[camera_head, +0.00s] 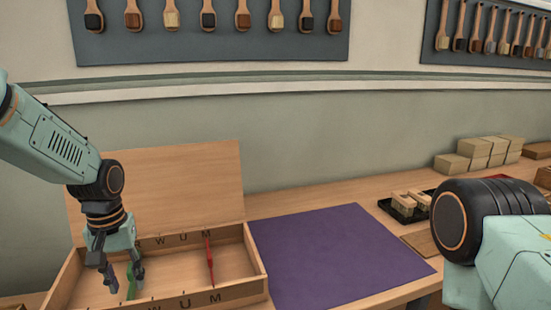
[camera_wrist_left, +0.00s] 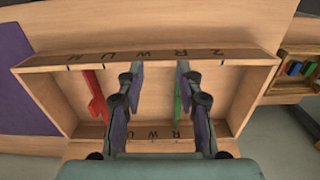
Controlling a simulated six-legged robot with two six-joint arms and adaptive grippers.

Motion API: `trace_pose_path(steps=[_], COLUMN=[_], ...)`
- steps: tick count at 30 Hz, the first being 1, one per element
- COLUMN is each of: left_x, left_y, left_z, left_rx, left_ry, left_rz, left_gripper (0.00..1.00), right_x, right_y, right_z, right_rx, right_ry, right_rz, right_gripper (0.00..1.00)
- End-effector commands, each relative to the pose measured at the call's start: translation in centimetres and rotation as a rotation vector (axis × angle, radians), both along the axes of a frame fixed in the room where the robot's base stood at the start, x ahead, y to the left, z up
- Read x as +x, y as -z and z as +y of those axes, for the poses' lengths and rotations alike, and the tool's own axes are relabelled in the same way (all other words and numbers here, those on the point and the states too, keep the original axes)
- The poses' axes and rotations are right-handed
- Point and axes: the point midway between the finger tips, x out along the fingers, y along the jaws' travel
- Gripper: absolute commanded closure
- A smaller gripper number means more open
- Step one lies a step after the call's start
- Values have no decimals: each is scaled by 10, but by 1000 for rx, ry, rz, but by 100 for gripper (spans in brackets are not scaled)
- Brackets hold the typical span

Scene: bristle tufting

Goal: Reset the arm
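An open wooden box (camera_head: 256,262) with letters along its long walls lies at the lower left of the head view, its lid raised behind it. A red tool (camera_head: 210,262) stands across the box at the wall mark M. A green tool (camera_head: 131,280) is toward the left end, partly hidden by my gripper. My left gripper (camera_head: 124,282) points down over the box. In the left wrist view its fingers (camera_wrist_left: 160,82) are wide apart with bare box floor between them. The green tool (camera_wrist_left: 179,98) shows right beside the right-hand finger; contact cannot be told. My right gripper is out of view.
A purple mat (camera_head: 340,255) lies flat and empty right of the box. A black tray (camera_head: 405,207) with wooden blocks and stacked pale blocks (camera_head: 478,150) are farther right. Brushes hang on wall panels (camera_head: 240,45). My right arm fills the lower right.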

Motion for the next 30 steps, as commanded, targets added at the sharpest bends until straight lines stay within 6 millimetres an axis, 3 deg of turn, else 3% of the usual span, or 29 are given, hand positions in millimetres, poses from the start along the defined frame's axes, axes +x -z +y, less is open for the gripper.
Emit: trace_pose_path(steps=[1,8,13,18,21,25,30], left_x=[-6,-32,-74,-150,-199,-256,-315], left_y=[16,78,136,198,223,239,243], left_z=[-4,-24,-42,-62,-70,-75,-75], left_rx=[-4,-24,-42,-53,-50,-37,-13], left_ry=[10,58,97,143,166,197,235], left_rz=[8,6,8,14,15,13,13], left_gripper=[64,64,64,64,64,64,64], right_x=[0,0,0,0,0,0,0], right_y=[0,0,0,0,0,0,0], right_z=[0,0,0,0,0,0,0], right_rx=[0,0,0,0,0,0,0], right_ry=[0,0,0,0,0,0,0], right_rz=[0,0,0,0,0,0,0], right_gripper=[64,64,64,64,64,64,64])
